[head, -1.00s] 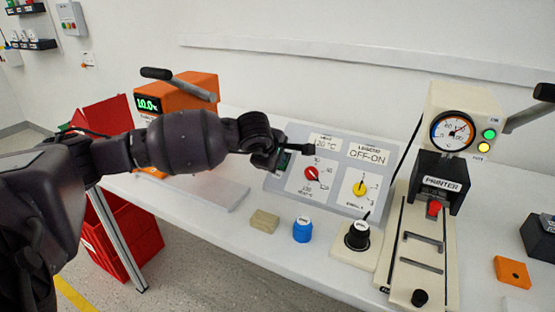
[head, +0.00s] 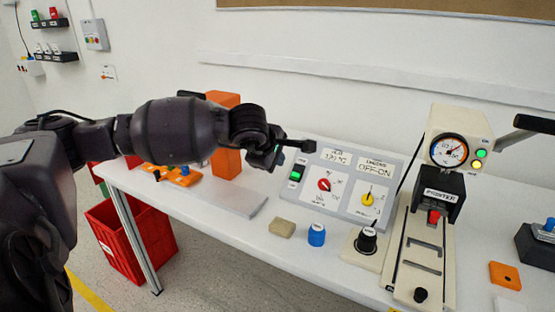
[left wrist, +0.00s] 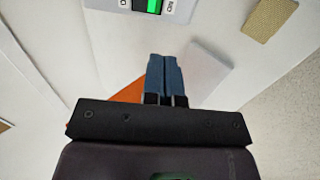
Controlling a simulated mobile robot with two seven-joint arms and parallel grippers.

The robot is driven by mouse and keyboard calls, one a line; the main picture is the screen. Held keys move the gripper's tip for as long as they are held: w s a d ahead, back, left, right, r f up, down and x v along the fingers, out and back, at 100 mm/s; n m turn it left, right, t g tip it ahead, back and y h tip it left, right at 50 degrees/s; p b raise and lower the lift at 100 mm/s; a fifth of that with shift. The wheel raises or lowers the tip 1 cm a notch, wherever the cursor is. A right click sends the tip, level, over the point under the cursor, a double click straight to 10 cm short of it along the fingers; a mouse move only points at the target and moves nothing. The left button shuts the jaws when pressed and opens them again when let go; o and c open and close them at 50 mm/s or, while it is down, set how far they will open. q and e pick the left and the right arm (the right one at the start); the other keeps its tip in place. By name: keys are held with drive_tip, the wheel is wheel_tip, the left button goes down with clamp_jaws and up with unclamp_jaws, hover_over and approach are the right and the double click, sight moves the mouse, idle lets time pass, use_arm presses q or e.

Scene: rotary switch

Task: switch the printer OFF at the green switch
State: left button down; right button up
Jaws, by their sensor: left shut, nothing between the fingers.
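The green switch (head: 297,172) is a rocker in a black frame at the left end of the grey sloped control panel (head: 322,203). Its bright green part shows. In the left wrist view the switch (left wrist: 153,5) is cut by the top edge, beside an "ON" label. The printer (head: 440,190) is a cream press with a round gauge, right of the panel; its green lamp (head: 482,141) looks lit. My left gripper (head: 311,146) is shut and empty, above the switch and apart from it as far as I can tell; its blue fingertips (left wrist: 164,60) are together. My right gripper is out of view.
The panel also has a red knob (head: 324,185) and a yellow knob (head: 368,199). A tan block (head: 282,228), a blue knob (head: 317,234) and a black knob (head: 366,240) stand in front. A grey plate (head: 235,198) lies to the left.

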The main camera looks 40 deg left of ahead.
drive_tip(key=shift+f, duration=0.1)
